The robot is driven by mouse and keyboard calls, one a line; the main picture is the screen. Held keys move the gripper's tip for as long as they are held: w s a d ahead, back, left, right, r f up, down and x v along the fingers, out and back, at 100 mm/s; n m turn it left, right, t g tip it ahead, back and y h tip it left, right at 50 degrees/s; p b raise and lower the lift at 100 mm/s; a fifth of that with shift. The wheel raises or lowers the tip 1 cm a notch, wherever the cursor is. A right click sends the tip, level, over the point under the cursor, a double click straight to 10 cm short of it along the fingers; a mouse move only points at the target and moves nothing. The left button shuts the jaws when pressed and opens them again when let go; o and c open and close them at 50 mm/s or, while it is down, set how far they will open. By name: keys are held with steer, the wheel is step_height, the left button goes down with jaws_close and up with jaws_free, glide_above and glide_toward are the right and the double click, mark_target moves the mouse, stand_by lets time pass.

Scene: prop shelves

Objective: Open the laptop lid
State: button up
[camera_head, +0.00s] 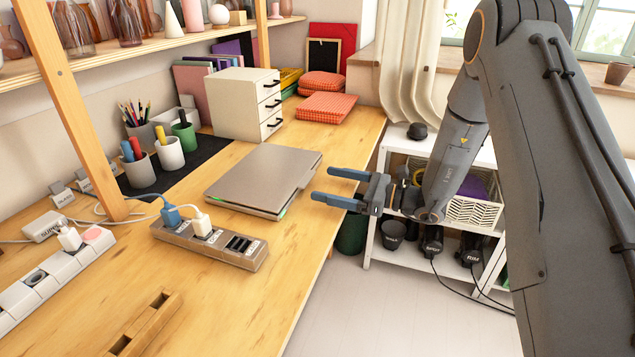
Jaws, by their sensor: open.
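A grey laptop (262,178) lies on the wooden desk with its lid down. A thin green glow shows along its near right edge.
A brown power strip (210,244) with two plugs lies in front of the laptop. Pen cups (169,153) and a white drawer box (241,104) stand behind it. Red cushions (327,106) lie at the back. A white shelf unit (470,218) stands right of the desk.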

mark_target(311, 179)
steer(key=shift+x, duration=2)
steer(key=c, duration=1.5)
steer(key=shift+r+p, duration=0.1)
steer(key=shift+p, duration=0.2)
